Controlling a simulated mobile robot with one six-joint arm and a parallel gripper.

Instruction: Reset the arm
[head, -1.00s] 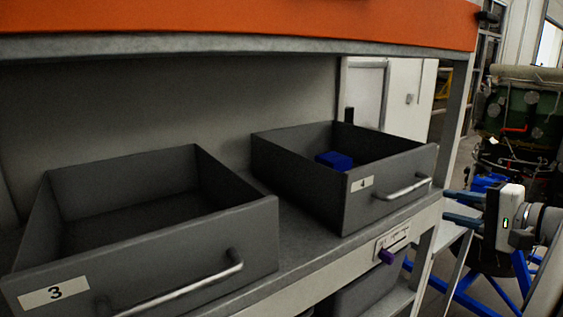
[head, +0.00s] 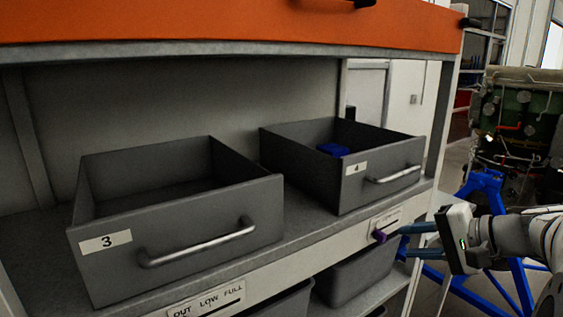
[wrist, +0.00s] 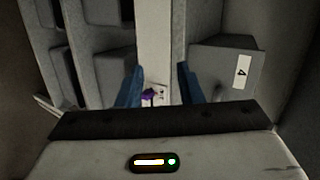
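My gripper (head: 412,241) is at the right in the head view, in front of the shelf edge below drawer 4. Its two blue fingers are apart in the wrist view (wrist: 160,86), with a gap between them and nothing held. A small purple slider (head: 379,236) on the shelf-edge label is just left of the fingertips in the head view. In the wrist view the purple slider (wrist: 148,97) shows between the fingers; I cannot tell whether they touch it.
Grey drawer 3 (head: 190,222) stands empty on the shelf. Grey drawer 4 (head: 395,160) holds a blue block (head: 333,149). Grey bins (head: 352,272) sit on the lower level. An orange panel (head: 230,22) runs above. A green machine on a blue stand (head: 487,185) is at the right.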

